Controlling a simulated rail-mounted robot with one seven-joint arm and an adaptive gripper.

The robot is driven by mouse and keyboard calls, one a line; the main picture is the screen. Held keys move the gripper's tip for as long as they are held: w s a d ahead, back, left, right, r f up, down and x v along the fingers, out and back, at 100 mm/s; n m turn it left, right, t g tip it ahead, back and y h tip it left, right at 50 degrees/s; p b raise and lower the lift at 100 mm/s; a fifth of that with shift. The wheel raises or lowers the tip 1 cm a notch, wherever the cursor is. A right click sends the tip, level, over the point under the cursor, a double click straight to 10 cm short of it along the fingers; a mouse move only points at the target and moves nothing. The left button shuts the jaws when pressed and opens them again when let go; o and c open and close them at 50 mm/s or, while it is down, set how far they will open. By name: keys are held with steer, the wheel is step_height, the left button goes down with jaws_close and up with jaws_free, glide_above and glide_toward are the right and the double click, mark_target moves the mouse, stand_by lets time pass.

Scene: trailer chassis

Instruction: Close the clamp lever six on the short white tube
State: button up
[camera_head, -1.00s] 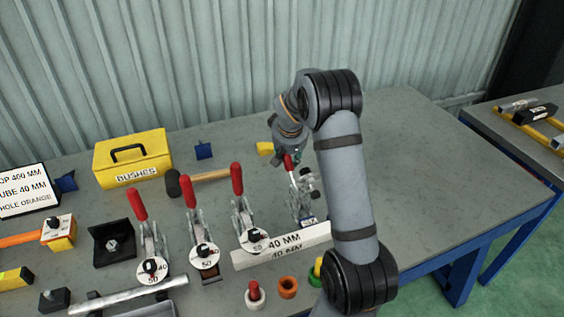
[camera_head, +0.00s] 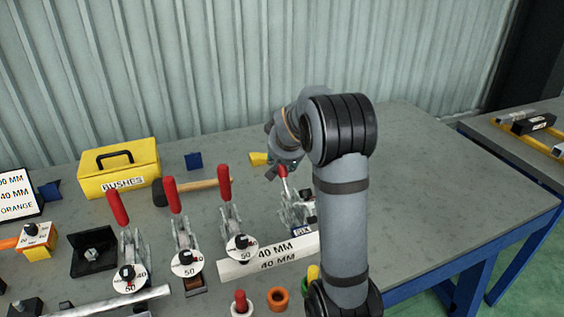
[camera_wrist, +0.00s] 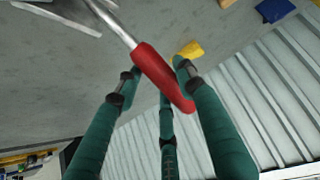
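A short white tube (camera_head: 262,261) marked 40 MM lies across the front of the bench. A metal toggle clamp (camera_head: 293,212) stands at its right end, partly hidden by my arm. Its red-tipped lever (camera_head: 282,171) points up toward my gripper (camera_head: 284,160). In the wrist view the red handle (camera_wrist: 160,76) slants between the green fingers of my gripper (camera_wrist: 157,72). Fingers lie on both sides of it, with a third behind. I cannot tell whether they press on it. Another clamp with a raised red lever (camera_head: 224,182) stands behind the tube's left part.
Two more clamps with raised red levers (camera_head: 173,195) (camera_head: 117,207) stand to the left. A hammer (camera_head: 198,187), a yellow bushes box (camera_head: 119,170) and a blue block (camera_head: 194,160) lie behind. Coloured bushings (camera_head: 278,298) stand in front. The bench's right side is clear.

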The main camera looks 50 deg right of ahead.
steer(key=o, duration=0.3)
steer(key=shift+f, duration=0.1)
step_height(320, 180, up, 10)
stand_by(0.6)
steer(key=shift+f, duration=0.1)
